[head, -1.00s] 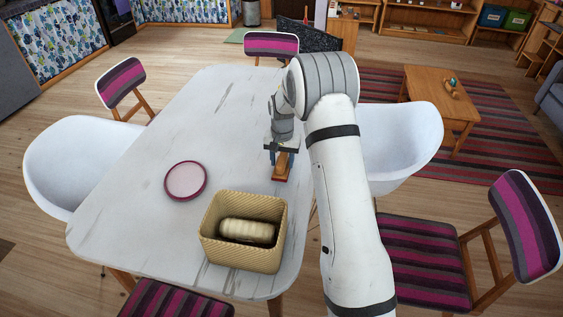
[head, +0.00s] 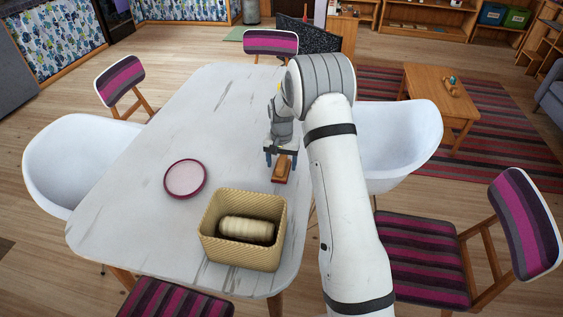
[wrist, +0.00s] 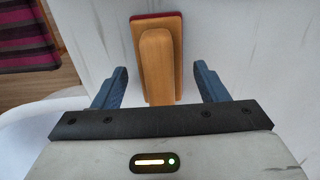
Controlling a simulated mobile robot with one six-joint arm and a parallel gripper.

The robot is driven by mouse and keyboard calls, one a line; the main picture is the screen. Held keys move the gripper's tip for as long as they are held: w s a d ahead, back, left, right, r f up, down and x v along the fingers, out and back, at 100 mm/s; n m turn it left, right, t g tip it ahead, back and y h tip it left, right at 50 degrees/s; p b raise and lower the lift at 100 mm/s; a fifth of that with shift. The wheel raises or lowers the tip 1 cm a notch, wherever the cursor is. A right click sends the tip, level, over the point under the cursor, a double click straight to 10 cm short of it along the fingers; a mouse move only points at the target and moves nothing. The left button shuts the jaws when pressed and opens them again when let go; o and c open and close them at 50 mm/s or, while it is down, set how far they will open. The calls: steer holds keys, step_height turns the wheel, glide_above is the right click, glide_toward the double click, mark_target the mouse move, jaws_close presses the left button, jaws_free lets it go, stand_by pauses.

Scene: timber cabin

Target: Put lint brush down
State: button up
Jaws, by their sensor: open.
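The lint brush (head: 282,170) has a wooden handle and a dark red base. It lies on the white marbled table (head: 225,110) near the table's right edge, beyond the basket. It also shows in the wrist view (wrist: 157,60), handle side up. My gripper (head: 281,163) is open just above the brush. In the wrist view its two blue fingers (wrist: 162,84) stand apart on either side of the brush's near end, with clear gaps and no contact seen. Part of the brush's near end is hidden by the gripper body.
A woven basket (head: 212,251) holding a cream roll (head: 246,229) stands at the table's near end. A round pink-rimmed dish (head: 185,179) lies left of the brush. White chairs (head: 75,160) and striped chairs (head: 425,250) surround the table. The table's middle and far part are clear.

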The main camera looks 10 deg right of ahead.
mark_target(282, 160)
steer(key=s+r, duration=0.3)
steer(key=r, duration=0.6)
steer(key=s+r, duration=0.4)
steer(key=r, duration=0.6)
steer(key=s+r+n+t, duration=0.1)
steer(key=s+n, duration=0.1)
steer(key=s, duration=1.2)
steer(key=s+r+n+t, duration=0.1)
steer(key=s+r+n, duration=0.1)
steer(key=s, duration=1.3)
steer(key=shift+r+t+b, duration=0.3)
steer(key=shift+d, duration=0.1)
